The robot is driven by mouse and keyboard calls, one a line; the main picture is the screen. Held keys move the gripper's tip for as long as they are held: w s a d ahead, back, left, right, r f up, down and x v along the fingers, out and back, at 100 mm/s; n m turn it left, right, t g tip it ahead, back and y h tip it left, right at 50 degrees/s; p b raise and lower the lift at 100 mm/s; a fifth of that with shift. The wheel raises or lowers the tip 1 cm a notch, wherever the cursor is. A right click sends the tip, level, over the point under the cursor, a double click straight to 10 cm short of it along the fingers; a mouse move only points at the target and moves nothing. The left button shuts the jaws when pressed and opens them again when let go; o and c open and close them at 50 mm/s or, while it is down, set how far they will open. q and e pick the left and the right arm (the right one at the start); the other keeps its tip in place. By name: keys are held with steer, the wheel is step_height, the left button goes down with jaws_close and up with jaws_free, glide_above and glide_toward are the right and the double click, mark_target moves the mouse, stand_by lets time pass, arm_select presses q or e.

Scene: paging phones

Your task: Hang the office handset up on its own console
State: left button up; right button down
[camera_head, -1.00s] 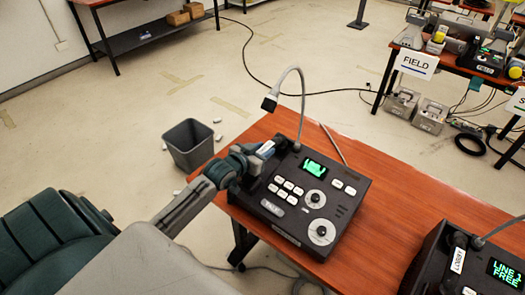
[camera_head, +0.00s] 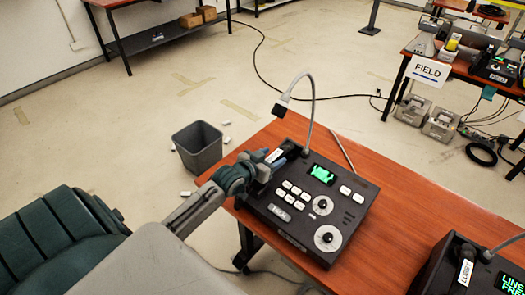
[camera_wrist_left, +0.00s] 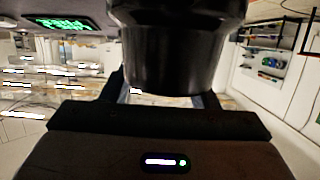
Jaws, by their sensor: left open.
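The black console (camera_head: 312,203) on the orange desk has a lit green screen, white keys and two dials. A dark handset with a white label (camera_head: 275,156) lies along its left edge, apparently on the cradle; the label is too small to read. My left gripper (camera_head: 264,168) is open at the handset, its blue fingers close to it. Whether they touch it is unclear. In the left wrist view a black rounded part, likely the handset (camera_wrist_left: 182,50), sits just ahead of the open fingers. My right gripper is in no view.
A gooseneck microphone (camera_head: 311,108) rises behind the console. A grey bin (camera_head: 198,147) is on the floor left of the desk. A FIELD sign (camera_head: 431,84) marks another table.

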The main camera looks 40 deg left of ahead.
arm_select(q)
steer(key=d+v, duration=0.1)
steer(key=v, duration=1)
steer(key=shift+s+a, duration=0.4)
steer(key=shift+a, duration=0.1)
steer(key=shift+r, duration=0.1)
